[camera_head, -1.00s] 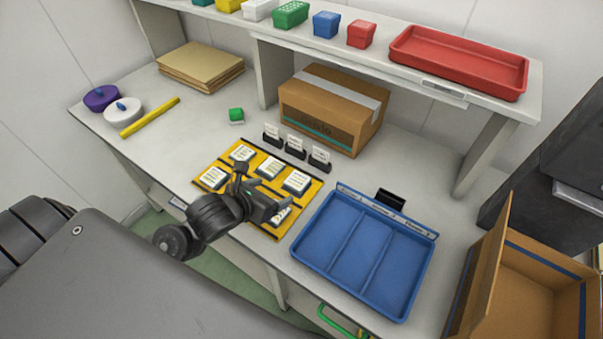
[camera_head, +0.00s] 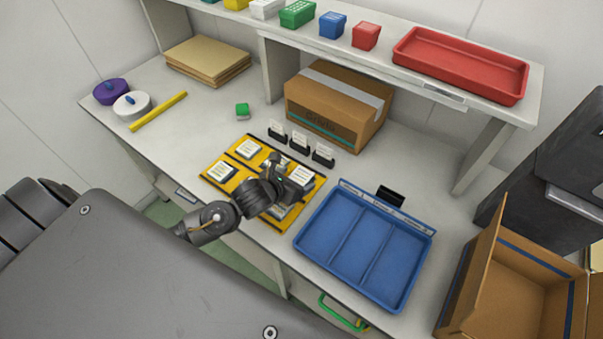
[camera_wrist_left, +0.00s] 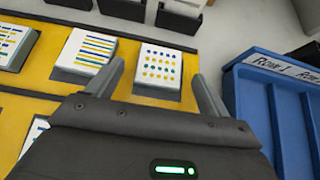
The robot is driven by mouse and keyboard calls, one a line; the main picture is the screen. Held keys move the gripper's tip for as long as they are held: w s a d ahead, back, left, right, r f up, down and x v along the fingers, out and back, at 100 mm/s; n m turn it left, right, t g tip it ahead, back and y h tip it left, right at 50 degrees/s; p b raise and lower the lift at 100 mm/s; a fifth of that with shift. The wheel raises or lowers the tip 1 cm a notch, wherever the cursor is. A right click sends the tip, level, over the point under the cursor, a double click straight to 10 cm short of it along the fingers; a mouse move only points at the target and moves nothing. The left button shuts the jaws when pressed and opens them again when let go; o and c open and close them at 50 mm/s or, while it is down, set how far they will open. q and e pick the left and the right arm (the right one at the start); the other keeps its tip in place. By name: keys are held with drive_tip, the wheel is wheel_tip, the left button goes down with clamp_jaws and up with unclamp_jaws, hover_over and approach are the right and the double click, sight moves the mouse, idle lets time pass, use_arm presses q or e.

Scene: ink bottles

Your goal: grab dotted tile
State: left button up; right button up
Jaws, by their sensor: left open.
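The dotted tile (camera_wrist_left: 161,64) is white with rows of blue, green and yellow dots. In the left wrist view it sits in a dark holder at the right end of the yellow board (camera_wrist_left: 209,122). In the head view this tile (camera_head: 303,174) shows at the board's right end, partly hidden by my gripper. My left gripper (camera_wrist_left: 159,74) is open, its two fingers pointing toward the tile, one to each side in the picture. I cannot tell whether they touch it. The left gripper (camera_head: 291,180) also shows over the board in the head view. My right gripper is not in view.
A striped tile (camera_wrist_left: 90,48) sits just left of the dotted one. The blue divided tray (camera_head: 364,246) lies close on the right. Black card holders (camera_head: 300,145) stand behind the board, with a cardboard box (camera_head: 333,111) beyond.

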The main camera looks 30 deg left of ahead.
use_arm(q)
drive_tip(key=shift+w+d+f, duration=0.1)
drive_tip(key=shift+w+f, duration=0.3)
drive_tip(key=shift+w, duration=0.15)
drive_tip(key=c, duration=1.1)
drive_tip(key=shift+r, duration=0.15)
drive_tip(key=shift+r, duration=0.25)
wheel_tip(320, 180, up, 2)
drive_tip(key=shift+r, duration=0.15)
drive_tip(key=shift+w+a+p+v, duration=0.1)
drive_tip(key=shift+a+p+v, duration=0.5)
drive_tip(key=shift+v, duration=2.25)
drive_tip(key=shift+w+a+p+v, duration=0.15)
drive_tip(key=shift+a+p+v, duration=0.4)
drive_tip(key=shift+v, duration=2.25)
drive_tip(key=shift+w+a+p+v, duration=0.1)
drive_tip(key=shift+a+p+v, duration=0.45)
drive_tip(key=shift+v, duration=2.3)
